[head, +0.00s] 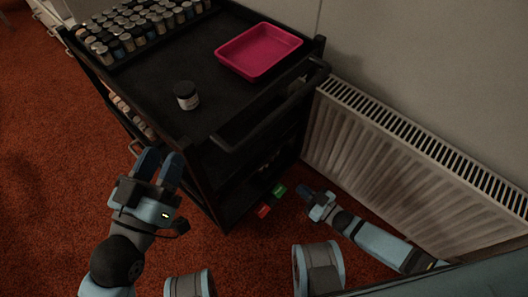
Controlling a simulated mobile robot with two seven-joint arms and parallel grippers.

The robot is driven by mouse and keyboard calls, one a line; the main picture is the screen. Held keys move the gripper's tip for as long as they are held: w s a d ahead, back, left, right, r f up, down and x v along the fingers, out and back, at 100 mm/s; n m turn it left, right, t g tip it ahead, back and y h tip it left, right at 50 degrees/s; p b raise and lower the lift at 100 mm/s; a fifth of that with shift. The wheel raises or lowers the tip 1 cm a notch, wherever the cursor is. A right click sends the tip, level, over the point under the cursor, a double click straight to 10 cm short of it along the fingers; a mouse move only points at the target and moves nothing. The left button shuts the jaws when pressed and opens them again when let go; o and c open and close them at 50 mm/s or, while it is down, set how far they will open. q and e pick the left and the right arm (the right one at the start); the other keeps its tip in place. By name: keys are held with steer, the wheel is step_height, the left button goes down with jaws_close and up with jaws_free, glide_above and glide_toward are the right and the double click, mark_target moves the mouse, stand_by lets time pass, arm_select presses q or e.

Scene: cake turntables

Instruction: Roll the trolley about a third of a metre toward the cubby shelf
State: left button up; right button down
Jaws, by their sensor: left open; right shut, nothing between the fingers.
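The black trolley (150,88) stands on the red carpet, with its push handle (270,110) on the side nearest me. My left gripper (158,165) is open and empty, in front of the trolley's near left corner and left of the handle. My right gripper (308,192) is shut and empty, low down to the right of the trolley and near the radiator. Neither gripper is on the handle. Below the trolley's near edge are a green pedal (279,191) and a red pedal (264,211). I cannot tell a cubby shelf for sure in this view.
A white radiator (410,160) runs along the wall close on the right. Carpet (50,170) is clear on the left. Pale furniture (50,14) shows at the top left.

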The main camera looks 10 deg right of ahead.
mark_target(266, 162)
steer(key=b+x, duration=0.4)
steer(key=x, duration=0.9)
steer(key=shift+a, duration=0.15)
arm_select(q)
step_height(266, 162, down, 6)
steer(key=g, duration=0.2)
steer(key=shift+d+f+m+g, duration=0.2)
steer(key=shift+d+m+g, duration=0.05)
steer(key=shift+m+g, duration=0.05)
arm_select(e)
steer(key=shift+w, duration=0.1)
arm_select(q)
steer(key=shift+w, duration=0.15)
arm_select(e)
steer(key=shift+w+a, duration=0.1)
